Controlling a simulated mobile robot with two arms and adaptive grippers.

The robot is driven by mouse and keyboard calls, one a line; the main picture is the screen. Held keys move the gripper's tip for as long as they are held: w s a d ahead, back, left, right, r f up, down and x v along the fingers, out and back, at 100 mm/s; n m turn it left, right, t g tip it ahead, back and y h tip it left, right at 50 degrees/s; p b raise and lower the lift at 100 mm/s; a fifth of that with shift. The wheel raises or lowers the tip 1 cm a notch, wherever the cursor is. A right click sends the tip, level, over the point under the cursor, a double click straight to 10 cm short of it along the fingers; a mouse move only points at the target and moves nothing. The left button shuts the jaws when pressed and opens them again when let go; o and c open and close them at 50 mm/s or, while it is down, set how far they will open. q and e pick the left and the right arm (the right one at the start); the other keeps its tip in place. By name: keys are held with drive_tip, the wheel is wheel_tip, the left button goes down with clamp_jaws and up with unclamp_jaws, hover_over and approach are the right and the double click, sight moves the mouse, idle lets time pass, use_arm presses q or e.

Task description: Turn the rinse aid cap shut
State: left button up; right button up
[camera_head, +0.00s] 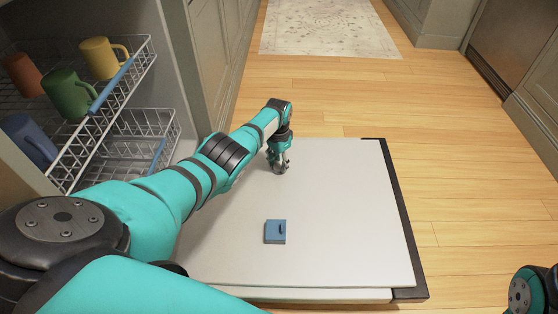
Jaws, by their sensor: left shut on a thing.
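The open dishwasher door (345,220) lies flat as a pale panel with a dark edge on its right. My left gripper (279,168) points down at the far part of this panel and is shut at its surface. The rinse aid cap is hidden between the fingers, so its turn position cannot be told. A small blue square compartment with a dark latch (274,232) sits on the panel, nearer to me and apart from the gripper. My right gripper is out of view.
Wire racks (110,120) with several mugs, among them a yellow mug (99,58) and a green mug (68,94), stand at the left. Cabinets rise behind them. The wooden floor (460,190) right of the door is clear. A rug (328,27) lies beyond.

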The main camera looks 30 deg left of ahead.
use_arm(q)
drive_tip(key=n, duration=0.4)
drive_tip(key=shift+n, duration=0.3)
drive_tip(key=shift+a+n+p, duration=0.1)
drive_tip(key=shift+n+p, duration=0.2)
drive_tip(key=shift+n, duration=2)
drive_tip(key=o, duration=1.2)
